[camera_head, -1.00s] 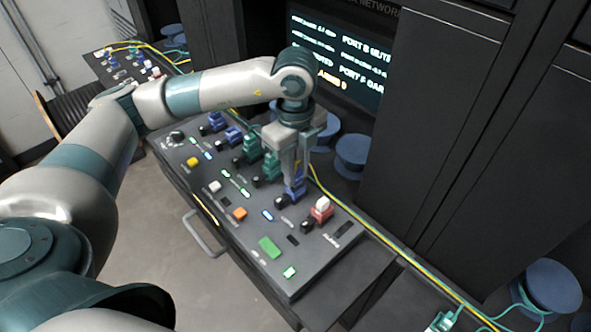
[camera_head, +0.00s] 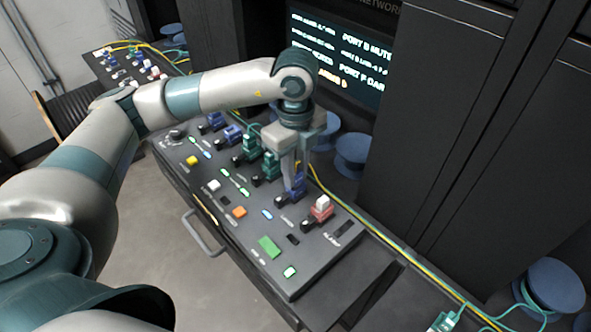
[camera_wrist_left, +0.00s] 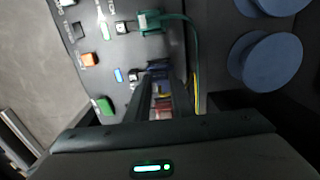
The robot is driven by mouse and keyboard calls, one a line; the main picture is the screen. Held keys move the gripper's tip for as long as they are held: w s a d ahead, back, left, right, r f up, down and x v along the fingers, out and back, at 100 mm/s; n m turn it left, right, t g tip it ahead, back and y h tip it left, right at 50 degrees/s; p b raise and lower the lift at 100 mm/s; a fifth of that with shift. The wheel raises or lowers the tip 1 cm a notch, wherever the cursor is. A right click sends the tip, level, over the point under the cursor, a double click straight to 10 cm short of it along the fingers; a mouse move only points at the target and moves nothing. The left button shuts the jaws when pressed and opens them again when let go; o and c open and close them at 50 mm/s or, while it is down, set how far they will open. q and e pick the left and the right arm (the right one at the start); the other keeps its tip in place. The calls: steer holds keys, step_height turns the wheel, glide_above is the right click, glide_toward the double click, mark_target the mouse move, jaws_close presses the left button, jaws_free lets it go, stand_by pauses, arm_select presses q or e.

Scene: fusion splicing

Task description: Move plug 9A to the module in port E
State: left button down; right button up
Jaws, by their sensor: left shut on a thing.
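My left gripper (camera_head: 293,182) points down at the near right part of the sloped panel. Its fingers are shut on a blue plug (camera_head: 299,184), which sits at a blue module (camera_head: 290,197) in the row of ports. In the left wrist view the fingers (camera_wrist_left: 163,103) close around it, and a blue part (camera_wrist_left: 157,67) shows beyond them. The fingers hide most of the plug, and I cannot read its label or the port letters. My right gripper is not in view.
A red module with a white top (camera_head: 321,207) stands close to the right of the gripper. Green modules (camera_head: 269,167) stand close to the left. A yellow cable (camera_head: 372,235) runs along the panel's back edge. Blue spools (camera_head: 352,153) and a screen (camera_head: 345,62) are behind.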

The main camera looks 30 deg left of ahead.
arm_select(q)
steer(key=shift+f, duration=0.2)
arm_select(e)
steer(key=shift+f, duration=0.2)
arm_select(q)
steer(key=c, duration=1.5)
jaws_free()
steer(key=shift+o, duration=0.2)
steer(key=shift+r, duration=0.1)
step_height(320, 180, up, 8)
steer(key=shift+w+f+b, duration=0.1)
steer(key=shift+b, duration=1)
step_height(320, 180, up, 10)
steer(key=b, duration=0.1)
steer(key=shift+f, duration=0.25)
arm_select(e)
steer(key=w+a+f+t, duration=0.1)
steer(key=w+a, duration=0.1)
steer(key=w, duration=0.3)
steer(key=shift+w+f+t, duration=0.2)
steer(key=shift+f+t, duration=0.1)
